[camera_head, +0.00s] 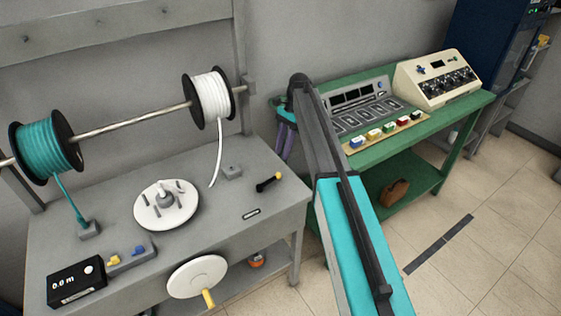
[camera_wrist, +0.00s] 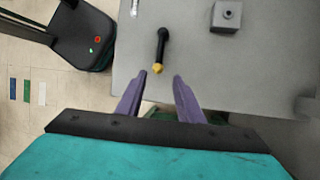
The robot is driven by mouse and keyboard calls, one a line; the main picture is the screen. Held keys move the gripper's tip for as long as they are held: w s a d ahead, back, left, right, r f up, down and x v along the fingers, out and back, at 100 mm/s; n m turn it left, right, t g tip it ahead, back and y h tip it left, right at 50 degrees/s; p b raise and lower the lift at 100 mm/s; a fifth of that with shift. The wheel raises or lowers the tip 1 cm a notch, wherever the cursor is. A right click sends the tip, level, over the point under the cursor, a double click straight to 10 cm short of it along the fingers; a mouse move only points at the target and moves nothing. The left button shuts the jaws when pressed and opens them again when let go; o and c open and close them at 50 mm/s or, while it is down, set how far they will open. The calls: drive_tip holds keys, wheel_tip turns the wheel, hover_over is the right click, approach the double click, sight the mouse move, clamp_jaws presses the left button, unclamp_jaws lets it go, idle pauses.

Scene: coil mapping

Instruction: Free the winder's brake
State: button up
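The winder bench (camera_head: 110,215) carries a white disc with upright pegs (camera_head: 166,204) and, at its front, a white handwheel (camera_head: 197,277) with a yellow handle. A short black lever with a yellow tip (camera_head: 268,182) is on the grey top near its right end; it looks like the brake, though no label shows. In the wrist view the lever (camera_wrist: 162,47) points its yellow tip towards my gripper (camera_wrist: 160,75). My purple fingers are apart and empty, with the yellow tip just beyond the gap between them. In the head view my gripper (camera_head: 284,141) is partly hidden behind my arm.
Teal (camera_head: 45,147) and white (camera_head: 211,97) spools hang on a rod above the bench. A small grey block (camera_head: 232,172) stands near the lever. A black meter (camera_head: 76,283) reads 0.0 m. A green table (camera_head: 455,118) with instruments stands right; tiled floor is open beyond.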

drive_tip(key=shift+b+v, duration=0.35)
drive_tip(key=shift+v, duration=1.55)
